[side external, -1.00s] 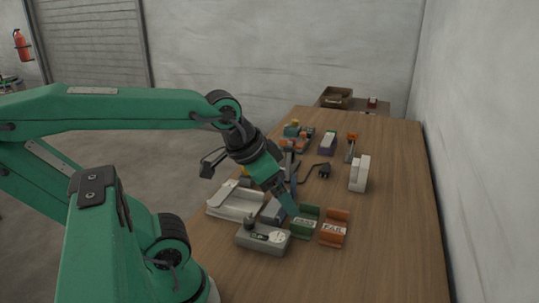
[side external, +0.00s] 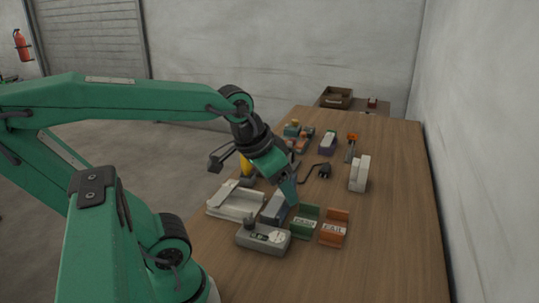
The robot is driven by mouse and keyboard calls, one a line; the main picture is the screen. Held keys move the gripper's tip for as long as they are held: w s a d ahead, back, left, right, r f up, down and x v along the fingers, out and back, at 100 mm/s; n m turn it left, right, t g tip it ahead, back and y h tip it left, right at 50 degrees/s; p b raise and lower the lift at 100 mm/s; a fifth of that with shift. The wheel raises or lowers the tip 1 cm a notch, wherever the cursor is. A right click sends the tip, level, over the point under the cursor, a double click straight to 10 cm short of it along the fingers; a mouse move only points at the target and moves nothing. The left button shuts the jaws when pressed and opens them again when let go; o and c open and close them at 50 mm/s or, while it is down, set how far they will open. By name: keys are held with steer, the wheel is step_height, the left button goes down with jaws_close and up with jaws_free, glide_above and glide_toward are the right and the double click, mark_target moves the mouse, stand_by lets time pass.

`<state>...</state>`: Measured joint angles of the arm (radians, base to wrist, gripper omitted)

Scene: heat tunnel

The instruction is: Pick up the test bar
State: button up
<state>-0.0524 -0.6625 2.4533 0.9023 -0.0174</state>
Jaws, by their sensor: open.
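My gripper (side external: 291,206) points down over the near part of the wooden table, just behind the green PASS bin (side external: 304,224) and to the right of a blue-grey block (side external: 274,210). Its jaws are open, but the gap between the fingertips is too small to make out. I cannot pick out the test bar for certain; it may be hidden by my gripper or too small to tell.
An orange FAIL bin (side external: 334,229) stands right of the green bin. A grey dial device (side external: 262,238) is in front, a pale tray (side external: 234,207) at left. A white upright block (side external: 359,174) and a black plug (side external: 324,171) lie farther back. The table's right side is mostly clear.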

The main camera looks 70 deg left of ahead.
steer(key=w+a+f+n+g, duration=0.3)
steer(key=w+a+n, duration=0.1)
steer(key=w+a, duration=0.4)
steer(key=n+g, duration=0.2)
steer(key=n, duration=0.2)
glide_above(277, 202)
step_height(277, 202, down, 8)
steer(key=shift+s+a+f, duration=0.1)
steer(key=shift+a+f, duration=0.15)
steer(key=shift+f, duration=0.15)
steer(key=shift+f, duration=0.1)
steer(key=shift+f, duration=1.2)
steer(key=shift+f, duration=0.1)
steer(key=shift+d+f, duration=0.15)
steer(key=shift+f, duration=2.35)
steer(key=shift+c, duration=0.4)
